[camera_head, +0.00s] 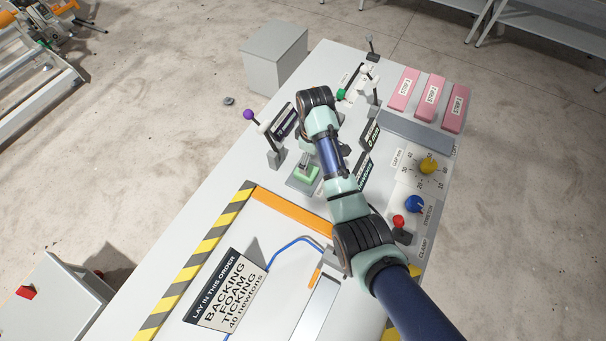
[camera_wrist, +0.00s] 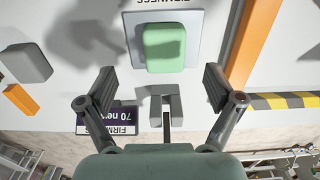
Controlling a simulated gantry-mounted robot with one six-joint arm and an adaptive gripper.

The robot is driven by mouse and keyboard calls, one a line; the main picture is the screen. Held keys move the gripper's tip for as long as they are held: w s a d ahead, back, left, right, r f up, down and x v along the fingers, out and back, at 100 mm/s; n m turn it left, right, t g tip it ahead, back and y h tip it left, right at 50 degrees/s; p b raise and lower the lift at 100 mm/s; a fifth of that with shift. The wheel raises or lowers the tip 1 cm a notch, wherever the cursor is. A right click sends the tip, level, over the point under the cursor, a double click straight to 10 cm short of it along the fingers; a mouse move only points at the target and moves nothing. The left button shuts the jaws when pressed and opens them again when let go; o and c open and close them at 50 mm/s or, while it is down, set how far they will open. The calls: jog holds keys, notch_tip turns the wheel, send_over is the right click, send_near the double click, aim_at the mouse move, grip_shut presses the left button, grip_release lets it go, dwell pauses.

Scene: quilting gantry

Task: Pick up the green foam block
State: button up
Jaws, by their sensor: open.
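The green foam block (camera_wrist: 164,47) lies on a pale square plate (camera_wrist: 194,50) at the top middle of the wrist view. In the head view the block (camera_head: 307,175) sits on a grey plate just left of my arm. My gripper (camera_wrist: 158,74) is open and empty. Its two fingers are spread either side of the block's line, with the block beyond the tips in the wrist view. I see no contact between fingers and block. In the head view my gripper is mostly hidden by my arm.
A grey bracket (camera_wrist: 165,105) stands close to the block, between the fingers in the wrist view. A dark firmness sign (camera_wrist: 107,116) is by the left finger. An orange bar (camera_head: 290,210) crosses the table nearby. A purple-knobbed lever (camera_head: 264,130) stands left of my arm.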

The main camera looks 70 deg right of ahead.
aim_at(311, 172)
jog(key=shift+s+a+f, duration=0.1)
jog(key=shift+s+f, duration=0.05)
jog(key=shift+f, duration=0.2)
jog(key=f, duration=0.2)
jog(key=f+b, duration=0.1)
jog(key=f, duration=0.3)
jog(key=shift+s+a+f, duration=0.1)
jog(key=shift+a+f, duration=0.05)
jog(key=shift+a, duration=0.15)
jog(key=shift+f, duration=0.4)
jog(key=shift+c, duration=0.4)
jog(key=c, duration=0.8)
notch_tip(311, 172, up, 20)
jog(key=p, duration=1)
